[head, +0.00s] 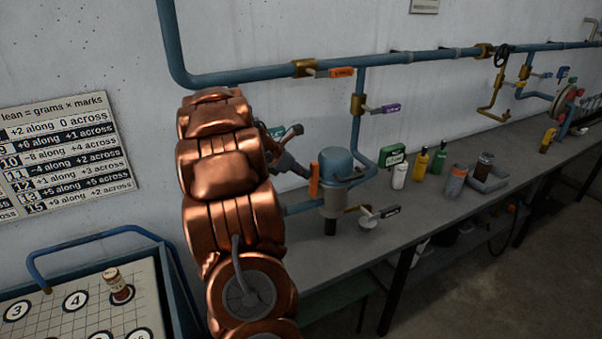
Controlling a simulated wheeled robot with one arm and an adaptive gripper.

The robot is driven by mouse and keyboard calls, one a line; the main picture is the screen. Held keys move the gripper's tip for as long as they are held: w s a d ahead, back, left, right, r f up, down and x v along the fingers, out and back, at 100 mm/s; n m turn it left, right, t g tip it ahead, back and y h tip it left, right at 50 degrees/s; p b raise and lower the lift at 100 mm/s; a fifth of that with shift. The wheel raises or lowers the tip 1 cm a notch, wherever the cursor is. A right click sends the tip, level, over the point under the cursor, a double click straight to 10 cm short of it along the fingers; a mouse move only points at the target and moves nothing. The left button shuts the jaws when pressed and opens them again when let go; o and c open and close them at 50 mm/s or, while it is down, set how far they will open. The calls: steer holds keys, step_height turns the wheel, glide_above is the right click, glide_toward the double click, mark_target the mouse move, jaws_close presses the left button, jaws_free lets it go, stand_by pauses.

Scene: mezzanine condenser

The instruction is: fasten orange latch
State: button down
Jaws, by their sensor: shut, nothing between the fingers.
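An orange latch (314,181) stands upright on the left side of a grey vessel (336,202) with a blue domed lid (336,163). The vessel sits at the bench's near end, and its lid is on. My gripper (295,165) is just left of the latch, partly hidden behind my copper arm. Its fingers look shut and empty. They point toward the latch's upper part; I cannot tell whether they touch it.
A blue pipe (362,115) drops to the vessel from the wall pipe, with an orange-tagged valve handle (341,72) and a purple-tagged one (391,108). Bottles (420,165) stand right on the bench (440,215). A gridded board (60,305) is lower left.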

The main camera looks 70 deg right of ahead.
steer(key=shift+s+d+r+p, duration=0.15)
steer(key=shift+r+p, duration=0.05)
steer(key=shift+r, duration=0.3)
steer(key=shift+s+d+r+p, duration=0.1)
steer(key=shift+s+r+p, duration=0.05)
steer(key=shift+r, duration=0.3)
steer(key=r+p, duration=0.3)
steer(key=r, duration=0.1)
steer(key=shift+w+a, duration=0.15)
steer(key=shift+a, duration=0.2)
steer(key=r, duration=0.1)
steer(key=w+a+r, duration=0.1)
steer(key=r, duration=0.2)
steer(key=shift+w+a, duration=0.2)
steer(key=shift+w, duration=0.15)
steer(key=shift+f, duration=0.1)
